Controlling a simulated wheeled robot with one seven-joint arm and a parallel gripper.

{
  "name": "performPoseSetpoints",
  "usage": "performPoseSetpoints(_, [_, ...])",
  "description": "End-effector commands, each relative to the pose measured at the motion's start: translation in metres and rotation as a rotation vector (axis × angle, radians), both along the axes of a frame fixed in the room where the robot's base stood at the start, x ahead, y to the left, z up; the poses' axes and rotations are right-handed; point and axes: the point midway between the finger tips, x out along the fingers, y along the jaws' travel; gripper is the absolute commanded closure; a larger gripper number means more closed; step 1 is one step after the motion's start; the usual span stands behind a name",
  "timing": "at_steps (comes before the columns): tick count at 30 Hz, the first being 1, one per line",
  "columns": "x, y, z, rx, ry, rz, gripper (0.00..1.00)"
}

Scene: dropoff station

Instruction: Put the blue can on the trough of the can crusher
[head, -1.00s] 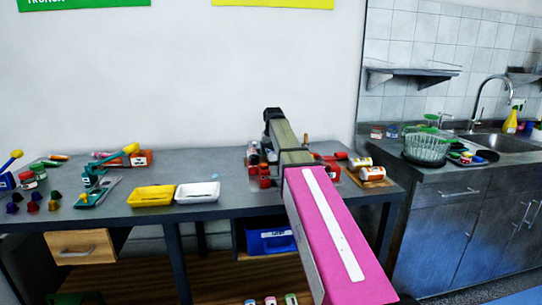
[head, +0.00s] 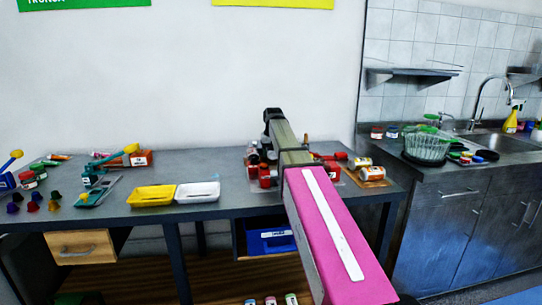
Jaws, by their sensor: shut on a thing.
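My arm reaches forward over the table, and its dark far end (head: 272,115) stands up against the wall. My gripper is hidden behind my own arm, so its jaws and anything in them do not show. I cannot make out a blue can. A red device with a red handle (head: 332,156) is partly hidden behind my arm on the right of the table. A teal lever device (head: 91,183) with a yellow handle end stands on the left. I cannot tell for sure which one is the can crusher, and no trough shows clearly.
A yellow tray (head: 152,196) and a white tray (head: 198,192) sit side by side at the table's front. Red containers (head: 265,176) stand close to my arm. Light-coloured cans (head: 361,164) are at the right end. A sink counter (head: 452,170) is further right.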

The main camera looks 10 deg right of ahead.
Motion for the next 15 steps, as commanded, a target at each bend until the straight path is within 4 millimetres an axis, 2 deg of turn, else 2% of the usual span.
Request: performPoseSetpoints(15, [0.0, 0.0, 0.036, 0.0, 0.0, 0.0, 0.56])
